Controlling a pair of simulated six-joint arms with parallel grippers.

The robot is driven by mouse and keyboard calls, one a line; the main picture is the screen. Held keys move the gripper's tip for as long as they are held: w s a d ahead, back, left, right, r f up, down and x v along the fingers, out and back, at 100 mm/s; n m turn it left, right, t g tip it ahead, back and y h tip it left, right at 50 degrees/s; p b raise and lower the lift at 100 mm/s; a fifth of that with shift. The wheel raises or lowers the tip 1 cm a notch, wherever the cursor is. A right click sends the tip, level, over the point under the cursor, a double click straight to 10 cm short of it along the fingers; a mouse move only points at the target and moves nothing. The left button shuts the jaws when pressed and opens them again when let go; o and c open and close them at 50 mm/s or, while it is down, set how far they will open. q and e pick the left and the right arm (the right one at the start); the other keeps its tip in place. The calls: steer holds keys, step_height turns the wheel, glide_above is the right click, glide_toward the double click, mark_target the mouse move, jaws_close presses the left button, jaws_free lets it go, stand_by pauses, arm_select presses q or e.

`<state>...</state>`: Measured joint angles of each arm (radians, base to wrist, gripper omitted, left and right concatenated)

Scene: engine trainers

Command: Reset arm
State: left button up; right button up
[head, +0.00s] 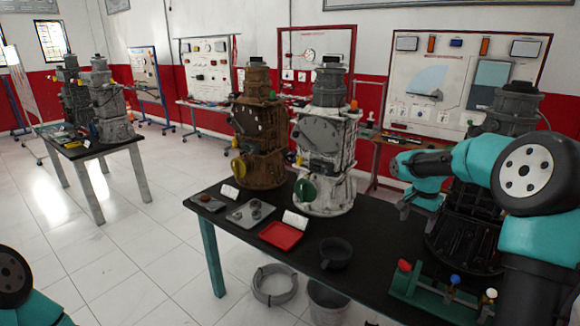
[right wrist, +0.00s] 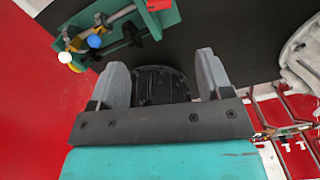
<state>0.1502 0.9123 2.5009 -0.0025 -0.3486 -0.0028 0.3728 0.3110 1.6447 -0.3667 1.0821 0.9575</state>
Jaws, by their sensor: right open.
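My right arm comes in from the right in the head view, bent above the bench. Its gripper (head: 405,206) points down past the white engine. In the right wrist view the gripper (right wrist: 161,78) has its two grey fingers wide apart, with nothing held. A dark ribbed round part (right wrist: 161,86) shows beyond and between the fingers; I cannot tell whether it is near them. Only a teal and black piece of my left arm shows at the lower left of the head view; its gripper is outside the picture.
On the black bench (head: 240,210) stand a brown engine (head: 258,130), a white engine (head: 326,140) and a dark engine (head: 465,215). A red tray (head: 281,235), a grey tray (head: 251,213), a black bowl (head: 335,253) and a green rack (head: 425,292) lie along the front.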

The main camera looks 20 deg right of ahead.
steer(key=a+f+n+y, duration=0.2)
steer(key=a+f+n, duration=0.1)
steer(key=a+f, duration=0.85)
steer(key=a+f+n+y, duration=0.1)
steer(key=a+f+n, duration=0.3)
steer(key=a+f, duration=0.75)
steer(key=s+a+f+n, duration=0.4)
steer(key=s+a+f, duration=0.8)
steer(key=s+f, duration=0.3)
steer(key=shift+s+a+n+t+y, duration=0.15)
steer(key=shift+s+n+t+y, duration=0.15)
steer(key=shift+t+y, duration=0.1)
steer(key=shift+f, duration=0.1)
